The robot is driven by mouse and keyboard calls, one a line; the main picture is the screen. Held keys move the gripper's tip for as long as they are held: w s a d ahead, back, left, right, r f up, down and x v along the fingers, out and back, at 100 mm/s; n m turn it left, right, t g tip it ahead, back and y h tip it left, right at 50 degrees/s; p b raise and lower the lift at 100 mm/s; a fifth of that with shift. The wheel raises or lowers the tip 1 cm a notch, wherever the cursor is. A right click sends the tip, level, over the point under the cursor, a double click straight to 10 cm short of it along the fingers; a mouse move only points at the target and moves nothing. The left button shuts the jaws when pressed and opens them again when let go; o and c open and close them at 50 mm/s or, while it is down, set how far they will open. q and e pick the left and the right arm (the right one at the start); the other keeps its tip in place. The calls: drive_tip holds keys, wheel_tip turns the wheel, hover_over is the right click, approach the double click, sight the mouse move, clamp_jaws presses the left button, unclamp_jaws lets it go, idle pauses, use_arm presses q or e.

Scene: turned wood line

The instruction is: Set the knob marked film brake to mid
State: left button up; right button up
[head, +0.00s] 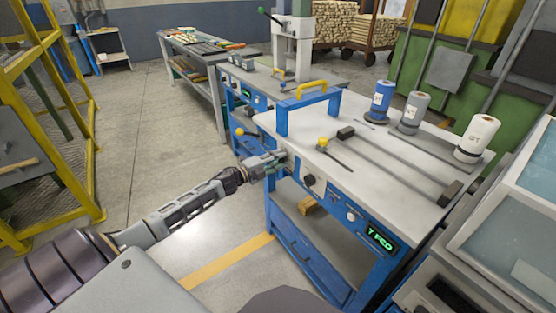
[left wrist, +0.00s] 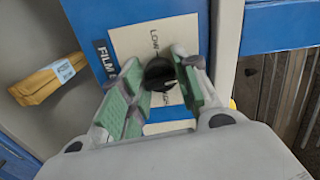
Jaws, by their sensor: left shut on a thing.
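The film brake knob (left wrist: 158,72) is black and round with a pale pointer mark. It sits on a cream label plate (left wrist: 135,42) on the blue front of the bench. My left gripper (left wrist: 161,80) is shut on the knob, one green-padded finger on each side. In the head view my left gripper (head: 276,163) is at the bench front's left end and hides the knob. My right gripper is not in view.
Another black knob (head: 309,180) and a green-lit display (head: 380,239) are farther right on the bench front. A blue arch with a yellow handle (head: 310,91) stands on the white top (head: 385,160). Film rolls (head: 415,108) stand at the back. Open floor (head: 150,180) lies left.

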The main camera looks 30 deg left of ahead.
use_arm(q)
drive_tip(key=shift+f+m, duration=0.1)
drive_tip(key=shift+m, duration=0.5)
drive_tip(key=o, duration=1)
drive_tip(key=shift+s, duration=0.15)
drive_tip(key=shift+v, duration=5.85)
drive_tip(key=shift+a, duration=0.1)
